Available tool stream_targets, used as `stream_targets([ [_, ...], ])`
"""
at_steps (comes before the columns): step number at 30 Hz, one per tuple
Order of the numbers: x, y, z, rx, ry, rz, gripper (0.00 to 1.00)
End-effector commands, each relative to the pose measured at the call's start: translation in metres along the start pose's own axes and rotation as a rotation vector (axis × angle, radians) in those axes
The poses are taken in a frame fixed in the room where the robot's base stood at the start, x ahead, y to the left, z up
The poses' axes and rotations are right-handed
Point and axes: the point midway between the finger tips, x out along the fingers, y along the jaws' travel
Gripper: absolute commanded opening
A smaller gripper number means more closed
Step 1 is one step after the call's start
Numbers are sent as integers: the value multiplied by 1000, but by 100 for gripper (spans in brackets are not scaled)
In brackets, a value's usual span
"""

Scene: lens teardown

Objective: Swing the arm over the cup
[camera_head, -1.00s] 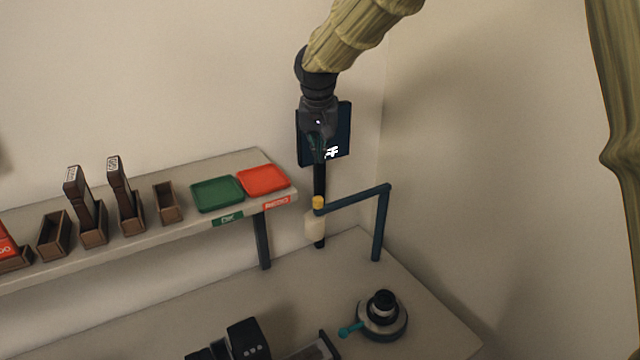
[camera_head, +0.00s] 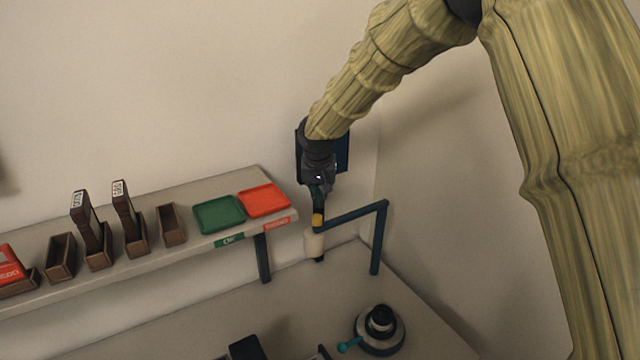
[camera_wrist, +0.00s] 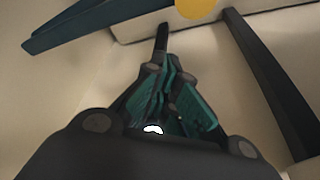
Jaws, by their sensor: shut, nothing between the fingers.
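The dark blue swing arm (camera_head: 352,215) reaches left from an upright post at the right of the bench. Its free end has a yellow knob (camera_head: 318,219) with a pale cylinder (camera_head: 314,244) below. The knob (camera_wrist: 197,8) is cut off at the top of the wrist view. A round dark holder (camera_head: 366,339), apparently the cup, stands on the bench in front, with a black lens part (camera_head: 379,317) and a teal handle (camera_head: 349,344). The swing arm's end is behind and left of it. My gripper (camera_head: 318,201) is shut and empty, just above the knob; contact cannot be told.
A shelf (camera_head: 150,262) on the left holds a green tray (camera_head: 219,214), a red tray (camera_head: 263,200) and several brown boxes. Black items (camera_head: 245,348) sit at the bench's front edge. The bench between is clear.

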Motion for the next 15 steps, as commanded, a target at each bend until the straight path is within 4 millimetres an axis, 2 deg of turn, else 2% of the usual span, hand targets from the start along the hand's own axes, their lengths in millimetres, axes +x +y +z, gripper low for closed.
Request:
stream_targets([
  [1,-8,0,4,-2,2,0,0],
  [7,-14,0,23,-2,2,1,0],
  [15,-14,0,32,-2,3,0,0],
])
